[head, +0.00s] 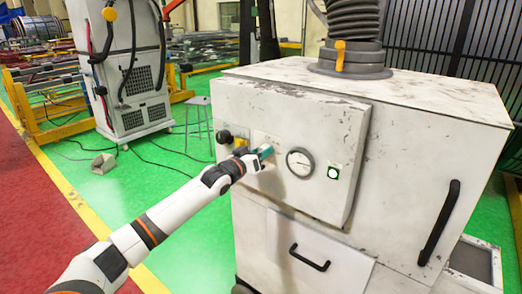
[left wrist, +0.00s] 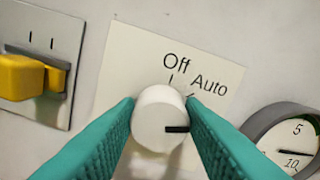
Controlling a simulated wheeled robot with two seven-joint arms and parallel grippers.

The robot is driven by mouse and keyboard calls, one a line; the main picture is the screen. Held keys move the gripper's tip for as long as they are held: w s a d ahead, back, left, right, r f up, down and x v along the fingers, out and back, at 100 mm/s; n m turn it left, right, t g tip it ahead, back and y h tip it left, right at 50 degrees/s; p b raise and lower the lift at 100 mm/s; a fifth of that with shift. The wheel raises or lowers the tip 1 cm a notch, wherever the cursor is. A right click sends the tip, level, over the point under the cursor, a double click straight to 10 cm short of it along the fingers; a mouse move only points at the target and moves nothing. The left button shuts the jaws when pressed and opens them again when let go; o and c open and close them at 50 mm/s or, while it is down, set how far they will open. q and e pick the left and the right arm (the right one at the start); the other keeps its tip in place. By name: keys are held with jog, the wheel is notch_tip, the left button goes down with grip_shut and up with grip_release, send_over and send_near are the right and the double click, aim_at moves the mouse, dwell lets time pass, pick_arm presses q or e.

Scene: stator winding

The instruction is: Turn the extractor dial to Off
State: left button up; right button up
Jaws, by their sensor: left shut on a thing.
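The extractor dial (left wrist: 158,118) is a round white knob with a black pointer line, on a pale label plate (left wrist: 222,72) in the left wrist view. The pointer line aims to the right of the picture, away from the "Off" mark above the knob and below the "Auto" mark at upper right. My left gripper (left wrist: 160,120) has its teal fingers on either side of the knob, shut on it. In the head view my left gripper (head: 262,153) is at the front panel and hides the dial. My right gripper is not in view.
A round gauge (head: 300,162) sits right of the dial and also shows in the left wrist view (left wrist: 288,145). A yellow switch (left wrist: 28,78) is on the left. Handles (head: 309,258) protrude below.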

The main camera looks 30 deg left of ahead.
pick_arm(q)
jog(key=shift+a+f+n+p, duration=0.1)
jog(key=shift+n+p, duration=0.6)
jog(key=shift+n, duration=2.85)
jog(key=shift+a+n+p, duration=0.1)
jog(key=shift+n+p, duration=0.55)
jog(key=shift+n, duration=2.9)
jog(key=o, duration=1)
jog(key=shift+s+f, duration=0.1)
